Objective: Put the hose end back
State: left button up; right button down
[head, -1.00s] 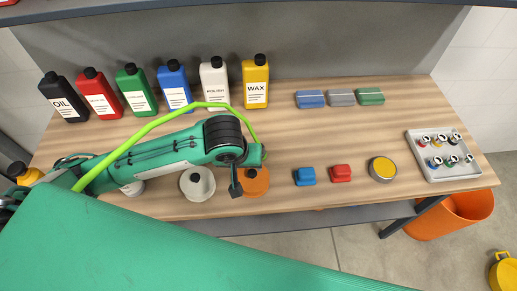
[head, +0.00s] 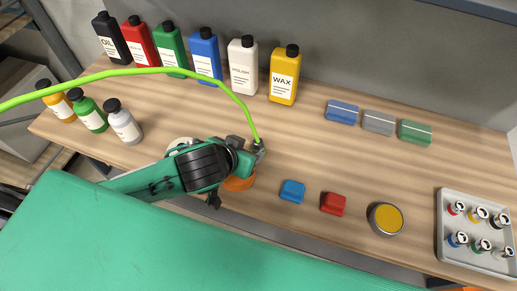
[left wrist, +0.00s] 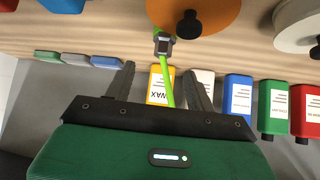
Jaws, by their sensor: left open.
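The bright green hose (head: 170,71) arches in from the left in the head view. Its grey hose end (head: 258,148) hangs over the bench, right beside my left gripper (head: 247,151). In the left wrist view the dark hose end (left wrist: 163,44) shows just past the two fingertips, in line with the gap between them. My left gripper (left wrist: 159,70) is open, its fingers on either side of the hose, and none is seen closed on it. An orange round piece with a black knob (left wrist: 215,14) lies close to the hose end; the arm partly hides it in the head view (head: 240,183). My right gripper is not in view.
Several bottles, including the yellow WAX bottle (head: 284,76), stand along the back. Blue (head: 292,191) and red (head: 333,203) blocks and a yellow-topped tin (head: 385,219) lie to the right.

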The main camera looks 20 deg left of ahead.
aim_at(261, 142)
pick_arm(q)
jog(key=shift+b+x, duration=0.9)
jog(key=shift+x, duration=0.25)
jog(key=p+x, duration=0.1)
jog(key=x, duration=0.3)
jog(key=shift+w+d+f, duration=0.1)
jog(key=shift+w+f, duration=0.3)
jog(key=shift+w, duration=0.05)
jog(key=x, duration=0.1)
jog(key=p+x, duration=0.1)
jog(key=x, duration=0.2)
jog(key=shift+w+a, duration=0.3)
jog(key=shift+w, duration=0.25)
jog(key=shift+w+f, duration=0.15)
jog(key=shift+f, duration=0.1)
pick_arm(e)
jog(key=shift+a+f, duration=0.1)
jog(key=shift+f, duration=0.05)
pick_arm(q)
jog(key=shift+c, duration=0.2)
jog(key=c, duration=0.9)
jog(key=shift+c, duration=0.7)
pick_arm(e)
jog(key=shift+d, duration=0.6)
